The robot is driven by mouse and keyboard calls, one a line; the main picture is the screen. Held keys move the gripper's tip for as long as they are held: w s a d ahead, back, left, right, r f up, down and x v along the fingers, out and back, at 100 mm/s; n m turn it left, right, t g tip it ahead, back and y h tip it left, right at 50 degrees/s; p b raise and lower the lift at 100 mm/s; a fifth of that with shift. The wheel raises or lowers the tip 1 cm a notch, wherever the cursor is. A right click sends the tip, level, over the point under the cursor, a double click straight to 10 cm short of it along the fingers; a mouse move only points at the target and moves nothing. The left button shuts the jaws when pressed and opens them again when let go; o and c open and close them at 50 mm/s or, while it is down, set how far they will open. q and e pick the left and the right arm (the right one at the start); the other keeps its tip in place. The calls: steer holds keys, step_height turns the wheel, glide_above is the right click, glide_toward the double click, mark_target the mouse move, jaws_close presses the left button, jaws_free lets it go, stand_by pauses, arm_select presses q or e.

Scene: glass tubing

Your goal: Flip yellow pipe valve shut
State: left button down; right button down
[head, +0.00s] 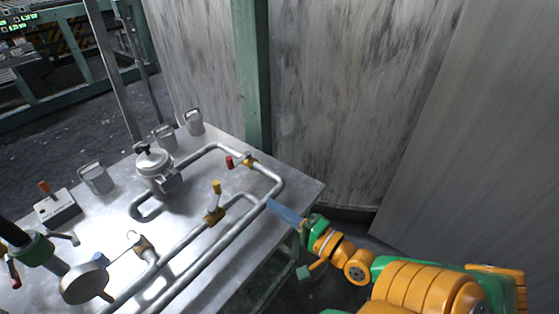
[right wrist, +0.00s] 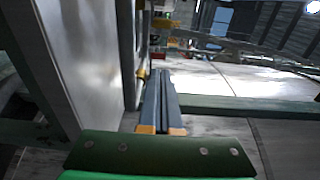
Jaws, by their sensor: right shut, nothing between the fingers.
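The yellow pipe valve (head: 216,187) has an upright yellow handle on a yellow body, fitted on a grey pipe near the middle of the metal table. My right gripper (head: 269,204) comes in from the lower right. Its blue-grey fingers are shut and empty, with the tips close to the outer pipe bend in the picture. They lie to the right of the yellow valve and apart from it. In the right wrist view the shut fingers (right wrist: 161,72) point ahead. A small yellow part there is too small to identify.
A second valve with a red handle (head: 229,162) sits on the pipe behind. A silver canister (head: 153,162), a round gauge (head: 85,283) and a switch box (head: 57,208) stand on the table (head: 300,186). A green post (head: 252,80) and grey panels rise behind.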

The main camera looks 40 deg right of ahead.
steer(key=shift+s, duration=0.2)
steer(key=shift+a, duration=0.1)
steer(key=s+a+m+h, duration=0.1)
steer(key=a+f+h, duration=0.1)
steer(key=shift+s+m+h+p, duration=0.3)
steer(key=shift+s+m+p, duration=0.05)
steer(key=shift+m, duration=0.05)
steer(key=a+h, duration=0.1)
steer(key=a+m+h, duration=0.1)
steer(key=a+r+m+h, duration=0.1)
steer(key=a, duration=0.1)
steer(key=shift+s, duration=0.35)
steer(key=shift+a+r+h+p, duration=0.1)
steer(key=shift+a+h+p, duration=0.25)
steer(key=shift+h, duration=0.15)
steer(key=shift+w, duration=0.1)
